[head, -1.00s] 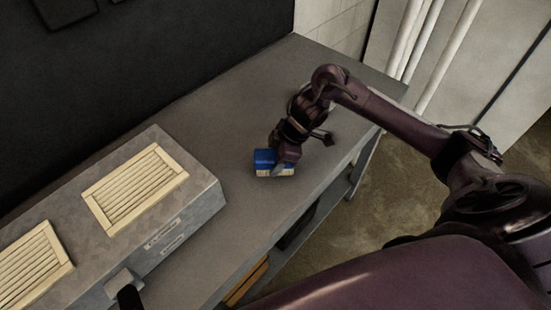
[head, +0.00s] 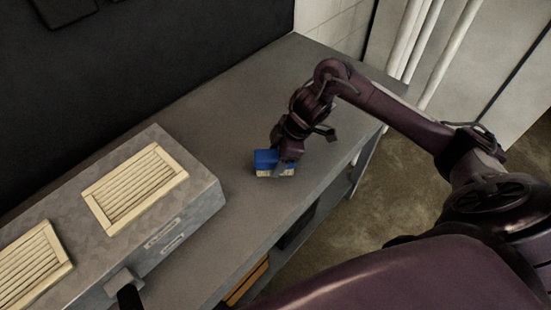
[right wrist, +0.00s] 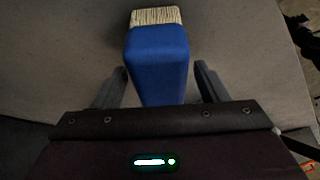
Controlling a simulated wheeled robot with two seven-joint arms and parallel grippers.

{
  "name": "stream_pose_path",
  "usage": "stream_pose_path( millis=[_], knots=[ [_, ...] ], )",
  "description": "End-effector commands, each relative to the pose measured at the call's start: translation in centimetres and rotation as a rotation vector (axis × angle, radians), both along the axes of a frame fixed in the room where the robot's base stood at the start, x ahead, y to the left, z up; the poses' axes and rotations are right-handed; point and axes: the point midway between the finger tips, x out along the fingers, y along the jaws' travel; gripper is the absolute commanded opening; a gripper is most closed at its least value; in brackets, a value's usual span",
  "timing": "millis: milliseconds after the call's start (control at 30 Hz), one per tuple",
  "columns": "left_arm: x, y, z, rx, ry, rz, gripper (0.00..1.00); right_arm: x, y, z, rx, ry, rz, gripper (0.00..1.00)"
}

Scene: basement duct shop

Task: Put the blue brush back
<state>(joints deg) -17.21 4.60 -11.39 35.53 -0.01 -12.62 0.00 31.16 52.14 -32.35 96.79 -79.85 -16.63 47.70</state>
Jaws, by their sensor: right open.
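The blue brush (head: 266,157) lies on the grey bench top, with its pale bristles toward the bench's front edge. In the right wrist view the brush (right wrist: 157,60) sits between the two fingers of my right gripper (right wrist: 160,85), with its bristles at the far end. The fingers are open, with a gap on each side of the blue block. In the head view my right gripper (head: 281,165) is down at the brush and hides part of it. My left gripper is not clearly in view; only a dark piece shows at the lower left.
A grey metal duct box (head: 205,195) with cream louvred grilles (head: 136,189) stands on the bench left of the brush. The bench top (head: 240,105) behind the brush is clear. Orange-yellow items (head: 247,283) lie on a shelf below. White pipes (head: 413,45) stand at the back right.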

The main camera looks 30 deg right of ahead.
Motion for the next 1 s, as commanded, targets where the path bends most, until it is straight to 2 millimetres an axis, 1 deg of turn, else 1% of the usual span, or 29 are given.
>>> stream_pose_path(
  millis=[167, 200, 300, 400, 500, 667, 1000],
  knots=[
    [0.1, 0.0, -0.5, 0.0, -0.002, -0.001, 0.0, -0.5, -1.5, 3.5, -0.005, -0.006, 0.0, 0.67],
    [0.1, 0.0, -0.2, 0.0, -0.002, -0.001, 0.0, -0.7, -1.8, 4.6, -0.006, -0.006, 0.0, 0.67],
    [0.1, 0.0, 0.1, 0.0, -0.002, -0.001, 0.0, -1.1, -2.5, 6.5, -0.005, -0.004, 0.0, 0.67],
    [0.1, -0.1, 0.3, 0.0, -0.002, -0.002, 0.0, -1.4, -3.1, 8.1, -0.005, -0.004, 0.0, 0.67],
    [0.1, -0.1, 0.5, -0.001, -0.002, -0.002, 0.0, -1.6, -3.5, 9.2, -0.003, -0.002, 0.0, 0.67],
    [0.1, -0.1, 0.5, -0.001, -0.002, -0.002, 0.0, -1.8, -3.7, 9.9, -0.001, 0.0, 0.0, 0.67],
    [0.1, -0.1, 0.5, -0.001, -0.002, -0.002, 0.0, -1.8, -3.7, 9.9, 0.0, 0.001, 0.0, 0.67]
  ],
)
